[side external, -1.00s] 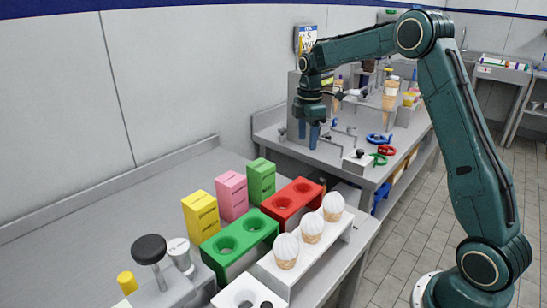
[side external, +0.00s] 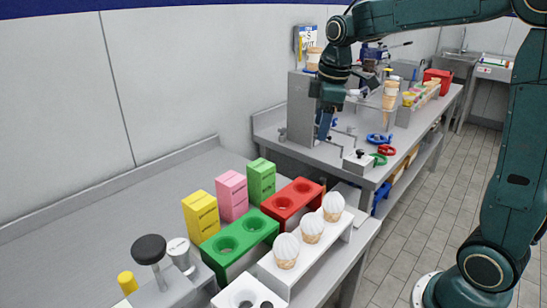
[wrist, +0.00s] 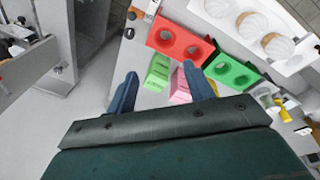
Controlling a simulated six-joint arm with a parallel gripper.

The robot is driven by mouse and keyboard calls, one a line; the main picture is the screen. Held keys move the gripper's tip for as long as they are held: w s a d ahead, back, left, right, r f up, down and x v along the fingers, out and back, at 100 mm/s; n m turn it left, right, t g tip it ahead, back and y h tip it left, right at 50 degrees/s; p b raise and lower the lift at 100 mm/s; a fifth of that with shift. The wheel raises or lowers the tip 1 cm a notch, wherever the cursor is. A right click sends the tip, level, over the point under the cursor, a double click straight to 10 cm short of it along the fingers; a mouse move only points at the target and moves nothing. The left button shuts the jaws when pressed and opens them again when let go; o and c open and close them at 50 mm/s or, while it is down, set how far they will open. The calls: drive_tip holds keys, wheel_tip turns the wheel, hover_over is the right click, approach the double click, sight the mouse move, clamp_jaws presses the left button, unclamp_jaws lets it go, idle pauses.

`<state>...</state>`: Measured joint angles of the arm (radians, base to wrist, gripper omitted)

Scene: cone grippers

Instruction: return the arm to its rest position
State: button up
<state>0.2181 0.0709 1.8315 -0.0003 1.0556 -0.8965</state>
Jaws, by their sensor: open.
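My gripper (side external: 325,128) hangs fingers down in front of the grey machine (side external: 300,105) on the far bench, with nothing in it. In the wrist view its two blue fingers (wrist: 163,88) are spread apart. My dark green arm reaches in from the right side, its upper link leaving the top of the side view. The gripper is well away from the green holder (side external: 240,243), the red holder (side external: 293,204) and the white rack with several cones (side external: 311,227) on the near bench.
Yellow (side external: 201,215), pink (side external: 232,194) and green (side external: 262,180) boxes stand behind the holders. Blue (side external: 379,139) and red (side external: 386,150) rings lie on the far bench (side external: 275,131). A wall (side external: 200,70) runs along the left. The tiled floor (side external: 420,220) is clear.

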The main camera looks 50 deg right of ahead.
drive_tip(key=s+a+m+t, duration=0.1)
drive_tip(key=s+a+m, duration=0.3)
drive_tip(key=s, duration=0.6)
drive_tip(key=s+a+m+t, duration=0.2)
drive_tip(key=s+a+m, duration=0.1)
drive_tip(key=s, duration=0.8)
drive_tip(key=shift+a+f+m, duration=0.4)
drive_tip(key=shift+a, duration=0.4)
